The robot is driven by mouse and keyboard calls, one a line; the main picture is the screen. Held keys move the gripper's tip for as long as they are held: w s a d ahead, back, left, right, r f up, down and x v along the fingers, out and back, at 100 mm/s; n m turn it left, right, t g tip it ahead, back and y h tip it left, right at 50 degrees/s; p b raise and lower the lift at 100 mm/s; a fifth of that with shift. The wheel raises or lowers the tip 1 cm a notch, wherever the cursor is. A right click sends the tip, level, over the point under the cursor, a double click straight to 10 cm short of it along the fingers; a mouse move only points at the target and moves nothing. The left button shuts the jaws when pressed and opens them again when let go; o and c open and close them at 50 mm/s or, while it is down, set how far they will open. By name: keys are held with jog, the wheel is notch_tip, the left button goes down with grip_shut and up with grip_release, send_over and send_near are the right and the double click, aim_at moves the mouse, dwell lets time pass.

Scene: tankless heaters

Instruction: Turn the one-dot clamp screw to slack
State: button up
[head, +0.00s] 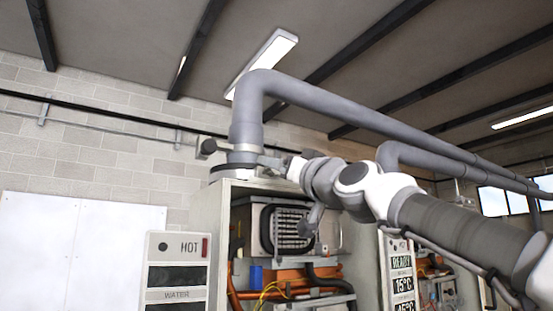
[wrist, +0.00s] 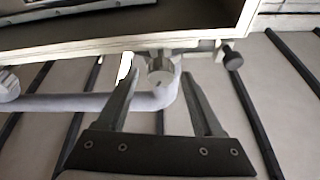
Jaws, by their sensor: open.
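In the wrist view a grey round clamp screw head (wrist: 160,70) sits between the tips of my open gripper (wrist: 160,76), below the cabinet's pale edge. I cannot tell whether the fingers touch it. A dark round knob (wrist: 233,58) stands to the right, outside the fingers. In the head view a dark knob (head: 207,146) sticks out left of the collar on the thick grey pipe (head: 247,115). My gripper (head: 272,162) is at the right of that pipe's foot, above the cabinet top. No dot marks can be read, so I cannot tell which screw has one dot.
The open heater cabinet (head: 210,215) holds a grille, cables and copper pipes. A HOT WATER panel (head: 178,270) is at its left and a READY display (head: 400,270) at its right. The grey pipe bends over my arm. Another round grey part (wrist: 8,88) is at the wrist view's left edge.

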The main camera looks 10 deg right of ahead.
jog(key=shift+w+a+r, duration=0.15)
jog(key=shift+w+r, duration=0.1)
jog(key=shift+w, duration=0.3)
grip_shut()
